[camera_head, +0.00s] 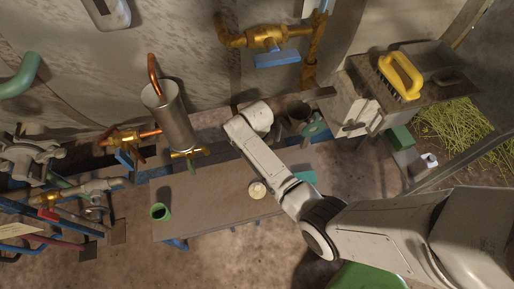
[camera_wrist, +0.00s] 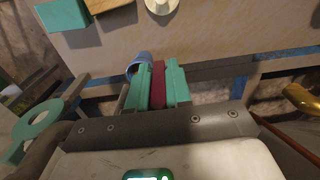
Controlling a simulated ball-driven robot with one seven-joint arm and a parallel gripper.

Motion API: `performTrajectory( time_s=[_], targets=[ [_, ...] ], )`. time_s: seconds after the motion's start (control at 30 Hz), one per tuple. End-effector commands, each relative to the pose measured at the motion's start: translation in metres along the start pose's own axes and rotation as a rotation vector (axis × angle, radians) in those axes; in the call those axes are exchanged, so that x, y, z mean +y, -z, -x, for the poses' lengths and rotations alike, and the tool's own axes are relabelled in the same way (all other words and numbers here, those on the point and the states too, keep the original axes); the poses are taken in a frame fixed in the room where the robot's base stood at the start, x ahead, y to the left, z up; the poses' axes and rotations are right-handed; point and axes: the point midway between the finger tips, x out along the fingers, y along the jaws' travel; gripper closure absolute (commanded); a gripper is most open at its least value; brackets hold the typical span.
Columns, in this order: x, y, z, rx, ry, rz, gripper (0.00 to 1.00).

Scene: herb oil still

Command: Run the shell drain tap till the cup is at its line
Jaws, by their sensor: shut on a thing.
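A silver upright cylinder (camera_head: 172,112) stands at the bench's back edge, a small brass tap (camera_head: 187,153) low on its front, taken here as the shell drain tap. In the head view my arm hides the gripper, well right of the tap.
The bench (camera_head: 215,212) has bare room between cup and arm. A white round jar (camera_head: 257,189) and a teal block (camera_head: 304,177) stand near my arm. A brass valve with a blue handle (camera_head: 277,59) is at the back. Pipes and valves crowd the left.

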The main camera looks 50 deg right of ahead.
Motion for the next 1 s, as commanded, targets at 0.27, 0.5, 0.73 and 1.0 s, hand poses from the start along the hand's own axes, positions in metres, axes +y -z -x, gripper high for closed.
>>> performTrajectory(
  time_s=[0.27, 0.5, 0.73, 1.0],
  targets=[
    [0.0, 0.001, 0.0, 0.002, 0.049, -0.001, 1.0],
    [0.0, 0.001, 0.0, 0.003, 0.047, -0.001, 0.71],
    [0.0, 0.0, 0.0, 0.002, 0.046, -0.001, 0.6],
    [0.0, 0.001, 0.011, 0.004, 0.046, -0.001, 0.6]
  ],
)
